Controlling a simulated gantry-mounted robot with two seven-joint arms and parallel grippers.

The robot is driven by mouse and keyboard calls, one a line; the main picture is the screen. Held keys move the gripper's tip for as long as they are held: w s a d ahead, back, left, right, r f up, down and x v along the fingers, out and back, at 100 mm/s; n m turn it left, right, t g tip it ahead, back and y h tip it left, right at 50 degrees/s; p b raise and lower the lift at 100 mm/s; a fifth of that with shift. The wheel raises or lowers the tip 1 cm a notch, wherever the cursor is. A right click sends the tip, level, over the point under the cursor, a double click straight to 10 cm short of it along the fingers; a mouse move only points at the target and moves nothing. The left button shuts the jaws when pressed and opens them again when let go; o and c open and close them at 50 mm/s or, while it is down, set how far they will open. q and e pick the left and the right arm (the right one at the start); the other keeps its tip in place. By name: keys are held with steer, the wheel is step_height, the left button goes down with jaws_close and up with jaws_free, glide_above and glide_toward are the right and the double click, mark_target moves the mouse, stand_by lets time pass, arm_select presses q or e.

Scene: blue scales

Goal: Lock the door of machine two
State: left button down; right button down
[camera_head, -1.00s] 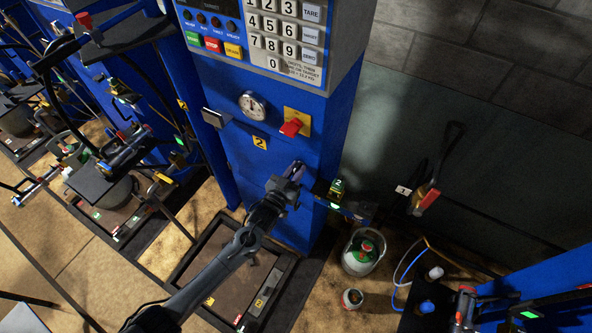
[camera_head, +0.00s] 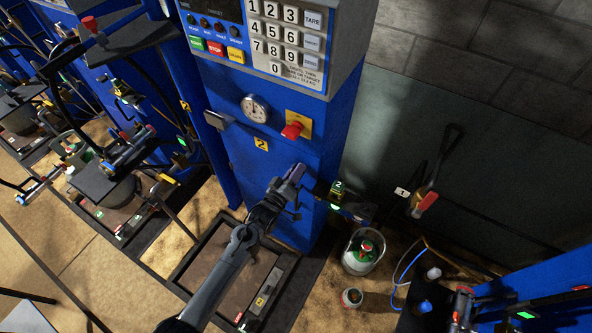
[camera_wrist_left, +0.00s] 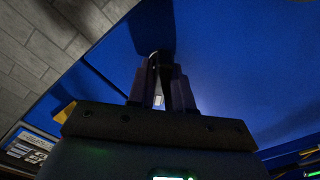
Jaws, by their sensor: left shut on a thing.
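Machine two (camera_head: 228,120) is a tall blue cabinet with a keypad on top and a yellow "2" label (camera_head: 261,144) on its front. A round gauge (camera_head: 256,108) and a red knob on a yellow plate (camera_head: 293,130) sit above my gripper. My left gripper (camera_head: 297,172) is at the cabinet's front, near its right edge, below the knob. In the left wrist view its fingers (camera_wrist_left: 162,82) are close together on a small dark part against the blue panel. The fingers mostly hide this part, so I cannot tell its shape. My right gripper is not in view.
A green-lit box marked 2 (camera_head: 337,189) projects right of the cabinet. A white-green canister (camera_head: 364,252) and a small can (camera_head: 352,298) stand on the floor. Other machines stand at left.

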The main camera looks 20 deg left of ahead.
arm_select(q)
steer(key=n+p, duration=0.1)
steer(key=n, duration=0.4)
steer(key=shift+f+n, duration=0.1)
steer(key=shift+n, duration=0.2)
steer(key=shift+a+f+n+p, duration=0.15)
steer(key=shift+n+p, duration=0.5)
steer(key=shift+n, duration=1.15)
steer(key=c, duration=1.1)
jaws_free()
steer(key=s, duration=0.3)
steer(key=s+a, duration=0.1)
steer(key=s, duration=0.6)
steer(key=shift+s+a+p, duration=0.25)
steer(key=shift+s+p, duration=0.05)
steer(key=shift+p, duration=0.05)
